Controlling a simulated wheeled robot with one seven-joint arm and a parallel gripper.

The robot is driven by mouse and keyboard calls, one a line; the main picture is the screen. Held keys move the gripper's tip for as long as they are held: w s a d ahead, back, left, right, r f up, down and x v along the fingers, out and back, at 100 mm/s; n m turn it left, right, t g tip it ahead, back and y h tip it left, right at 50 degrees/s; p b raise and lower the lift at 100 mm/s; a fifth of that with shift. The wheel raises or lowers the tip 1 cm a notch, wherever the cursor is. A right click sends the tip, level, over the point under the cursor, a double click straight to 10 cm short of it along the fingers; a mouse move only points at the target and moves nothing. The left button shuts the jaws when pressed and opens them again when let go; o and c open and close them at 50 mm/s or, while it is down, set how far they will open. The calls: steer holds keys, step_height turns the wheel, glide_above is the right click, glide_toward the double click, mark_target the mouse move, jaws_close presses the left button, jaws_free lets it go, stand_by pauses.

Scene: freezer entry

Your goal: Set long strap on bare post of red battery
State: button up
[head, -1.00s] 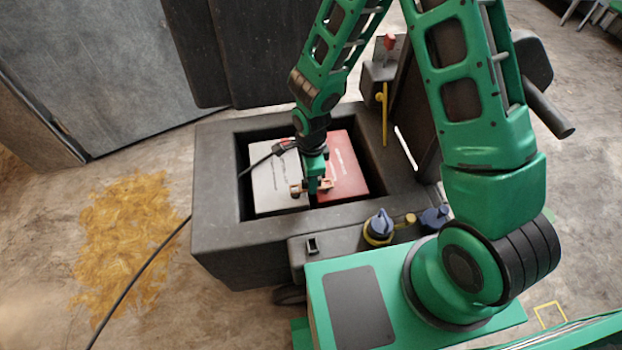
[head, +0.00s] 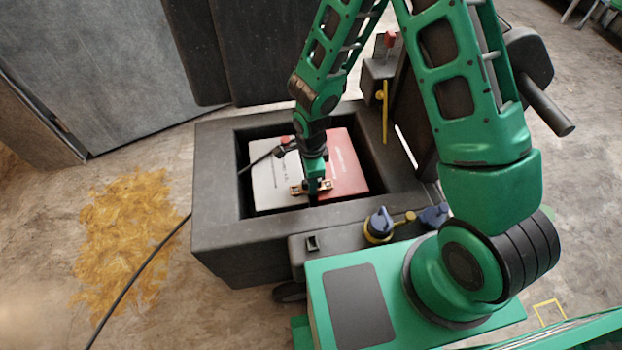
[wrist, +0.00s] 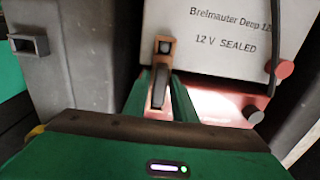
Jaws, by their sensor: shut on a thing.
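My gripper (head: 314,189) is shut on a copper-coloured strap (head: 299,189) low over the seam between the two batteries. In the wrist view the strap (wrist: 163,52) sticks out from between my green fingers (wrist: 160,88). A dark square shows in its far end, beside the pale battery's edge; I cannot tell whether that is a post in the hole. The red battery (head: 345,163) is on the right of the well; in the wrist view its visible part (wrist: 218,103) lies below the pale battery.
The pale battery (head: 274,184) fills the well's left side, with a black cable (head: 259,162) running to it. The dark box wall (head: 215,195) surrounds both batteries closely. A yellow-handled lever (head: 385,112) and blue caps (head: 379,224) stand outside the well.

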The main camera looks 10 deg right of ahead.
steer(key=shift+f, duration=0.5)
steer(key=o, duration=1.1)
steer(key=shift+r, duration=0.1)
step_height(320, 180, up, 10)
steer(key=shift+w+r, duration=0.1)
steer(key=shift+r, duration=0.15)
